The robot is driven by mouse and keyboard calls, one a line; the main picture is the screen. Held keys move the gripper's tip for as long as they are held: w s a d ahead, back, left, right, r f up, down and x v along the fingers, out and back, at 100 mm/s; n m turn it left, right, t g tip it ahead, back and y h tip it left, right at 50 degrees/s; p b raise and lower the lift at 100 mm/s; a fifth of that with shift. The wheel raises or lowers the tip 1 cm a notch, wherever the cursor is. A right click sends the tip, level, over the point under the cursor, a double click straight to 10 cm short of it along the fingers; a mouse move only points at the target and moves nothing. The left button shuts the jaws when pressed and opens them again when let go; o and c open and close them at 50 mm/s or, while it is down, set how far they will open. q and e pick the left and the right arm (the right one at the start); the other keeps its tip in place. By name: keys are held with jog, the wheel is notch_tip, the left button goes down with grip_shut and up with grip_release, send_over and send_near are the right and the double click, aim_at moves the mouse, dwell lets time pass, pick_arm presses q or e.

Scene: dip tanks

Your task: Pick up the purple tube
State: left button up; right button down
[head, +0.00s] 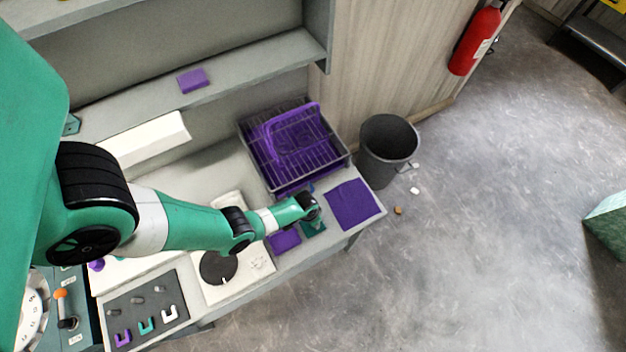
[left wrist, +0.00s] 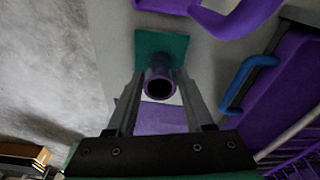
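The purple tube (left wrist: 159,86) stands open end up on a teal square base (left wrist: 165,47) in the left wrist view. My left gripper (left wrist: 160,76) is open, with one finger on each side of the tube; small gaps seem to show, and I cannot tell if either finger touches it. In the head view my left gripper (head: 310,210) is over the counter's front right, beside the teal base (head: 314,229); the tube is hidden there. My right gripper is not in view.
A wire rack (head: 338,159) with purple items stands behind the gripper. A blue handle (left wrist: 243,84) is close on the right in the wrist view. A purple mat (head: 353,204) lies right of the gripper, a purple pad (head: 283,242) left. A dark bin (head: 388,143) stands beyond the counter.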

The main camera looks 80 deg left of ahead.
pick_arm(q)
grip_shut()
jog(key=shift+r, duration=0.1)
